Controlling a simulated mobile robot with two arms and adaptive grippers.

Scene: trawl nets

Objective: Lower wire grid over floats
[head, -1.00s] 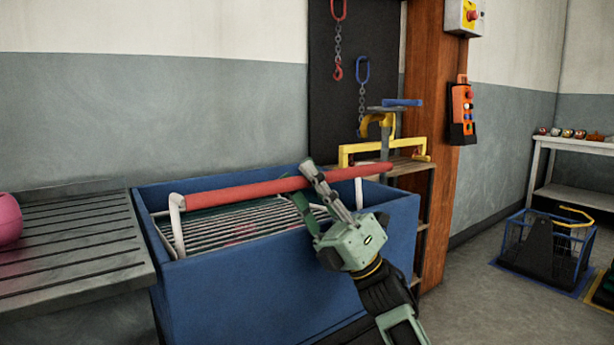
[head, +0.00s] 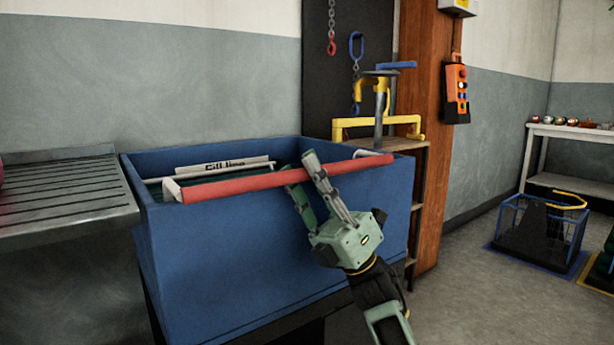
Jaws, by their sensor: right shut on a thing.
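The wire grid's red handle bar (head: 235,187) lies across the blue tank (head: 245,255), tilted slightly up to the right. My right gripper (head: 317,178) is shut on the handle, right of its middle. The white end of the handle frame (head: 172,188) shows at the left, inside the tank's rim. The grid's wires are hidden behind the front wall and handle. No floats show; the tank's inside is mostly hidden. A white strip reading "Fill line" (head: 225,166) shows on the inside behind the handle. My left gripper is not in view.
A slatted metal drainboard (head: 65,200) adjoins the tank on the left. Open floor lies farther right, with a blue wire basket (head: 540,235) and a white table (head: 570,132).

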